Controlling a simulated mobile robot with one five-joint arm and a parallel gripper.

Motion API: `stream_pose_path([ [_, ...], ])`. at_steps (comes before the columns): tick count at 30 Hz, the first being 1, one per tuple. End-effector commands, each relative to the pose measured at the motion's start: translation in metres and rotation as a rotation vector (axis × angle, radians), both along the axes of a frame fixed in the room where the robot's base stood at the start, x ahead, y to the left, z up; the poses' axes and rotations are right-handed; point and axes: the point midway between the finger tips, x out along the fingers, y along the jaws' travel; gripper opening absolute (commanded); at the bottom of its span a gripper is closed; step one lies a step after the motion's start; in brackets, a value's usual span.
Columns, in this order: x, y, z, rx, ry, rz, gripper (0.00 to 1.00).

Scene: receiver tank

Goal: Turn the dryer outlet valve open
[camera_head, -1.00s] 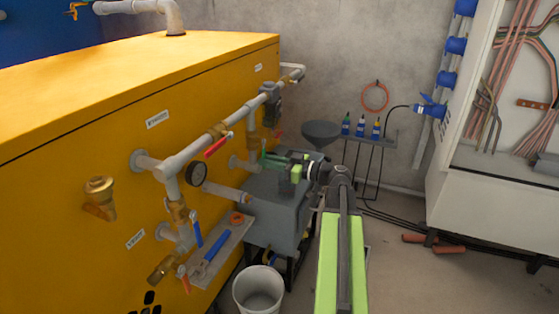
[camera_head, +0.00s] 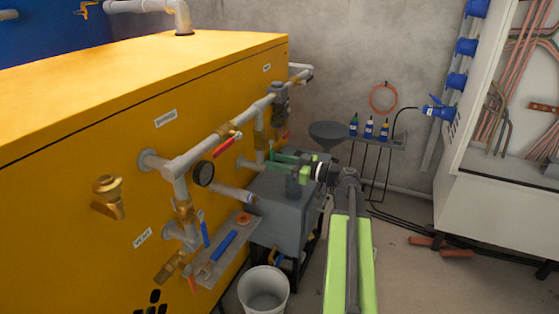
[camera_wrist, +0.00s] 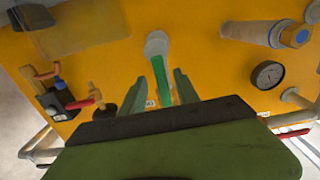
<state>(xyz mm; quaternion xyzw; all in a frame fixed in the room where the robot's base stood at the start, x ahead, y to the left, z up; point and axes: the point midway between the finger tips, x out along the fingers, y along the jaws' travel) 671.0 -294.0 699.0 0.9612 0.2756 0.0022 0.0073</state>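My gripper (camera_head: 288,163) is stretched out level toward the front of the yellow housing (camera_head: 100,150), beside the grey pipework. In the wrist view its two dark green fingers (camera_wrist: 160,90) stand apart, and a bright green lever (camera_wrist: 162,80) shows between them, with a pale round hub (camera_wrist: 157,44) at its end. Whether a finger touches the lever cannot be told. A red-handled valve (camera_head: 226,146) sits on the sloping pipe to the left. A blue-handled valve (camera_head: 205,232) is lower down. No label readable here names the dryer outlet valve.
A pressure gauge (camera_head: 203,174) is left of my gripper and also shows in the wrist view (camera_wrist: 268,75). A grey block (camera_head: 283,215) stands below my gripper. A white bucket (camera_head: 264,291) stands on the floor. A shelf (camera_head: 225,258) with a blue-handled tool juts from the housing.

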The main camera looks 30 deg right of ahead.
Motion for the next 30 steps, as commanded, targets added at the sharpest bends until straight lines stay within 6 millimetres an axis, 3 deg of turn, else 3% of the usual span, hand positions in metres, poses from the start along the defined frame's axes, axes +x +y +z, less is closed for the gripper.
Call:
stream_pose_path([
  [5, -0.026, -0.016, 0.0, 0.0, 0.0, -0.004, 0.37],
  [18, -0.123, -0.078, 0.0, 0.0, 0.0, -0.003, 0.37],
  [24, -0.142, -0.09, 0.0, 0.0, 0.0, -0.002, 0.37],
  [30, -0.144, -0.091, 0.0, 0.0, 0.0, 0.0, 0.37],
])
